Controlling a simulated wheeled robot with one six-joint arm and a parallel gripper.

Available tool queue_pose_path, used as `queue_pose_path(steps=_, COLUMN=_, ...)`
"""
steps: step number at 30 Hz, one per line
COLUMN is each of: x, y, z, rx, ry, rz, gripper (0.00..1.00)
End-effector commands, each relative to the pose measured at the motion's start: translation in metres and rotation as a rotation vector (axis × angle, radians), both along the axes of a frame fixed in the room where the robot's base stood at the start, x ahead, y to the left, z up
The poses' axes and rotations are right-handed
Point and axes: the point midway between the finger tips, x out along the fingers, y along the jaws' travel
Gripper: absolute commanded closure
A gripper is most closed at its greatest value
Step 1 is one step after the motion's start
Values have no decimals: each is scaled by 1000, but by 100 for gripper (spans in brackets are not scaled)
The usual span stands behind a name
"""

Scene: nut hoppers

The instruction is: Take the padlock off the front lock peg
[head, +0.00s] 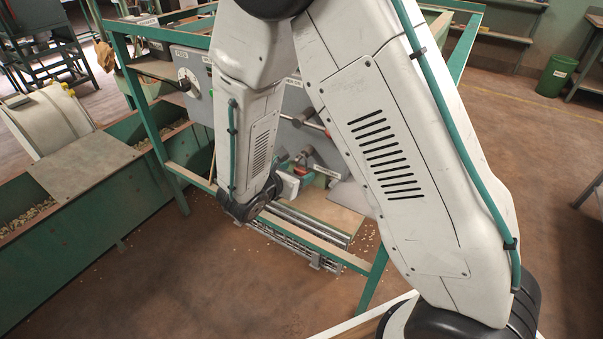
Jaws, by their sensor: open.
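My arm crosses the middle of the head view and hides much of the grey panel (199,99) behind it. My wrist bends toward the panel, and my gripper (299,163) shows only as small dark parts beyond it. It is open, and I see nothing held in it. A small red part (304,171) shows close by the gripper; I cannot tell whether it is the padlock. Short grey pegs (306,116) stick out of the panel just above. I cannot tell which is the front lock peg, nor whether the gripper touches anything.
A green frame (148,125) surrounds the panel, with metal rollers (312,223) low in front. A green trough (90,222) with nuts stands at left. Open brown floor lies in front; a green bin (556,76) stands far right.

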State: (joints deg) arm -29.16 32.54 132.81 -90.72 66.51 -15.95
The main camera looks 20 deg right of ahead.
Motion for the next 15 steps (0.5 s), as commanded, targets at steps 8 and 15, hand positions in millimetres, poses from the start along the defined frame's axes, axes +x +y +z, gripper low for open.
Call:
queue_pose_path(steps=8, x=18, y=-27, z=-12, rx=0, ry=0, rz=-3, gripper=36)
queue_pose_path(steps=15, x=18, y=-27, z=-12, rx=1, ry=-1, rz=-2, gripper=39)
